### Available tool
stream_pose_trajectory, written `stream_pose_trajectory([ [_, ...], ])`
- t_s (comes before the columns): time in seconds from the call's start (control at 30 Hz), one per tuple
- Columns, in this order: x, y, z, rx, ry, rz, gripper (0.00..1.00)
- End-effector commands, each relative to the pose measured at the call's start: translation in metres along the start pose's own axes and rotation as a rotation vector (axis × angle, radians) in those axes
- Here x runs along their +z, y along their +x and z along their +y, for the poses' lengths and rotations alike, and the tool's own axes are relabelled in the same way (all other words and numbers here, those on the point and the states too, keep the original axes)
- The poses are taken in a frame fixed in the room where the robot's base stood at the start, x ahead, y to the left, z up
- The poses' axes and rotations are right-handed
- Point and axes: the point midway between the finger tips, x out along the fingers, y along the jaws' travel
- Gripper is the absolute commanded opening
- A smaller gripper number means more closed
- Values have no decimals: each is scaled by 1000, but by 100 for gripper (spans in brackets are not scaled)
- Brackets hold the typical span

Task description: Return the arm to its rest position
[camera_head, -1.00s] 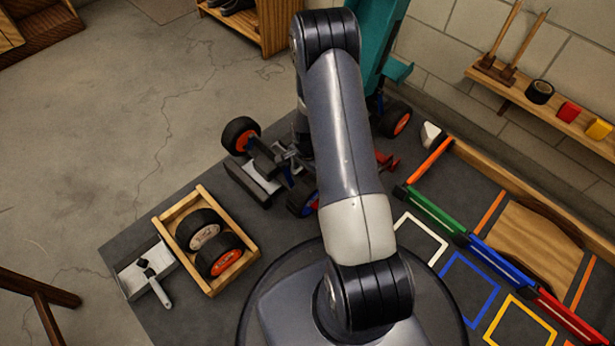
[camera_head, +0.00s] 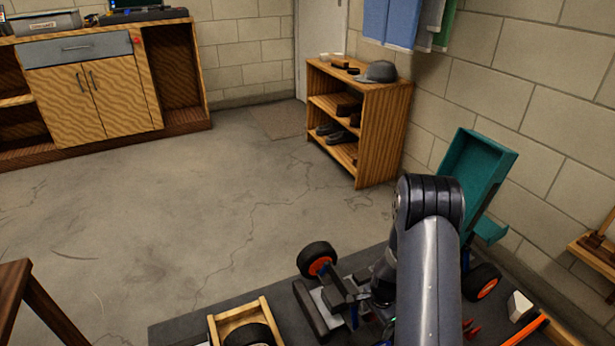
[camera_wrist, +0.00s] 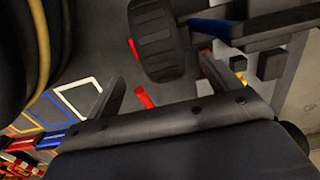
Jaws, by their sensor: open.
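My arm (camera_head: 428,265) rises from the lower right of the head view, with its dark elbow joint at the top, raised over the dark work mat. My gripper (camera_wrist: 165,86) shows in the wrist view with its two dark fingers apart and nothing between them. In the head view the arm hides most of it. A black tyre (camera_wrist: 160,42) lies beyond the fingers in the wrist view, with a red rod (camera_wrist: 144,97) below it. The partly built car (camera_head: 338,298) sits beside the arm, with an orange-hubbed wheel (camera_head: 317,260).
A wooden tray (camera_head: 262,306) holding a tyre stands at the lower left of the mat. A teal stand (camera_head: 470,175) rises close behind the arm at the right, near the block wall. A wooden shelf (camera_head: 385,130) stands farther back. The floor at left centre is clear.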

Motion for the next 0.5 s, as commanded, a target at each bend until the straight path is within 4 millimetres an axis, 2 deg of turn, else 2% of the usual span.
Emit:
stream_pose_trajectory([
  [0.03, 0, 17, 1, 2, 0, -1, 84],
  [0.3, 0, 64, 0, 1, 0, -1, 84],
  [0.43, 0, 77, 1, 2, 0, -1, 84],
  [0.5, 0, 72, 7, 0, 1, 0, 84],
])
